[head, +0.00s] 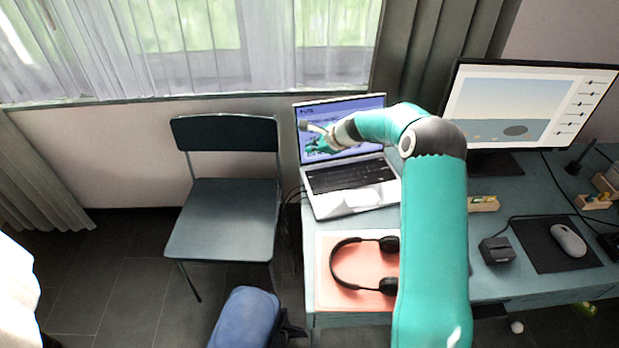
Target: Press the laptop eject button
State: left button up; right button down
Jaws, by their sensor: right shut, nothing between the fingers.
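An open silver laptop (314,197) with a dark keyboard and a lit blue-purple screen stands at the left end of the teal desk. My right arm reaches in from the bottom right, over the desk. Its gripper (306,126) is shut and empty, and in the picture it lies in front of the left part of the laptop screen, above the keyboard. I cannot tell whether it touches the laptop. The eject button cannot be made out at this size. My left gripper is not in view.
Black headphones (336,268) lie on a pink mat (326,298) in front of the laptop. A monitor (510,105), a small dark box (497,250) and a mouse (568,240) are to the right. A chair (222,215) stands left of the desk.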

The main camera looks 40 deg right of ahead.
aim_at(312, 178)
jog(key=shift+f, duration=0.1)
notch_tip(312, 178, down, 9)
jog(key=b, duration=0.8)
dwell(1.4)
jog(key=shift+f+b, duration=0.25)
jog(key=shift+b, duration=0.2)
jog(key=shift+f+b, duration=0.3)
dwell(0.4)
jog(key=shift+r, duration=0.1)
jog(key=shift+r+p, duration=0.7)
jog(key=shift+p, duration=0.05)
